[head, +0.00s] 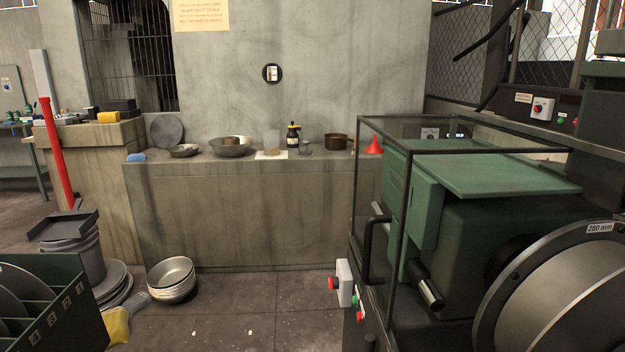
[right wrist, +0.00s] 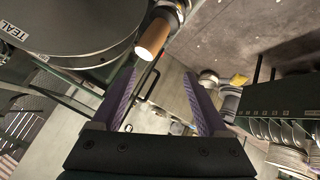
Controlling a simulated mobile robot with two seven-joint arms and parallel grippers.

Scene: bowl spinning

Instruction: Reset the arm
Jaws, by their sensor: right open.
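My right gripper (right wrist: 160,78) shows in the right wrist view with its two purple ridged fingers spread apart. Nothing is between the fingers. A brown cylinder (right wrist: 153,38) with a pale end is beyond the fingertips, near a large round dark disc marked TEAL (right wrist: 70,30); I cannot tell how far off it is. Neither arm nor gripper shows in the head view. My left gripper is in no view.
In the head view, a green machine (head: 480,170) with a glass-sided guard and a 280 mm disc (head: 560,300) fills the right. A slotted rack (head: 45,315) and stacked bowls (head: 172,278) stand at lower left. A concrete ledge (head: 250,215) runs behind clear floor (head: 240,310).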

